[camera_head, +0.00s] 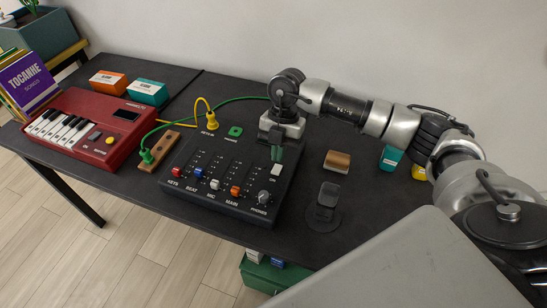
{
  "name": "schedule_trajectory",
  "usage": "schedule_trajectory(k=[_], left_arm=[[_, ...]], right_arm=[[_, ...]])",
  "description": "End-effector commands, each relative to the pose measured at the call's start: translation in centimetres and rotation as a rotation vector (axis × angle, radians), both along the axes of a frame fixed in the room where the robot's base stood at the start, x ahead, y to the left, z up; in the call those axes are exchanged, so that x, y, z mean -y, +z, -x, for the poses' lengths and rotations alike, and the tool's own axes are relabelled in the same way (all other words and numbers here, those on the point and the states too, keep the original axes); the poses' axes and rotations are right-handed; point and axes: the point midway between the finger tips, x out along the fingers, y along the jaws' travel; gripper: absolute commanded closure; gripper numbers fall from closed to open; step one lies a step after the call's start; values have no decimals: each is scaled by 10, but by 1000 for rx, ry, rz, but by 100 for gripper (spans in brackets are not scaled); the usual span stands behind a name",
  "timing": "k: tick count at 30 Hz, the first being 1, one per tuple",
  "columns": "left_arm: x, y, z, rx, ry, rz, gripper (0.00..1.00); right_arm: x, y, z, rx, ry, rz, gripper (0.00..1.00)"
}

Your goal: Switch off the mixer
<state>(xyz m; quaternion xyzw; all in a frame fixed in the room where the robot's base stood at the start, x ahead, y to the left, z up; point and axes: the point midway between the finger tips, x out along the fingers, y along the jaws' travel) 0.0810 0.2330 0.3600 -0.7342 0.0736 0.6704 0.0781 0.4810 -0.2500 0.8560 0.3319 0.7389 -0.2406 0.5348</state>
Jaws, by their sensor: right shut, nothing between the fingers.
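The mixer (218,160) is a dark box with coloured fader caps and a phones knob, lying on the black table. A white switch (277,169) marked ON sits near its right edge. My right gripper (277,153) is shut and empty, pointing down just above that switch; whether it touches the switch I cannot tell. The gripper hides part of the mixer's back right corner. My left gripper is not in view.
A red keyboard (112,118) stands at the left, with orange and teal boxes behind it. A dark stand (324,208) and a wooden block (337,162) are right of the mixer.

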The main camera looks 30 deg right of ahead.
Motion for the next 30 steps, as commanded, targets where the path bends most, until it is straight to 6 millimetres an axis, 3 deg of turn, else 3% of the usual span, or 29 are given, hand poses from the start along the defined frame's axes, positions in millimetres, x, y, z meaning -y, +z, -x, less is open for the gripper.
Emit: schedule_trajectory(k=[1,3,8,13,18,30], left_arm=[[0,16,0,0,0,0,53],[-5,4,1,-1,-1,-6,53],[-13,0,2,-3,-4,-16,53],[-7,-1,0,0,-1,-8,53],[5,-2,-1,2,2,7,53],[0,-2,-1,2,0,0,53]], right_arm=[[8,20,-3,1,-4,2,100],[13,27,-10,7,-3,-1,100],[26,60,-21,4,-3,2,100],[36,84,-29,3,-2,0,100],[40,96,-32,1,0,-1,100],[40,97,-33,0,0,0,100]])
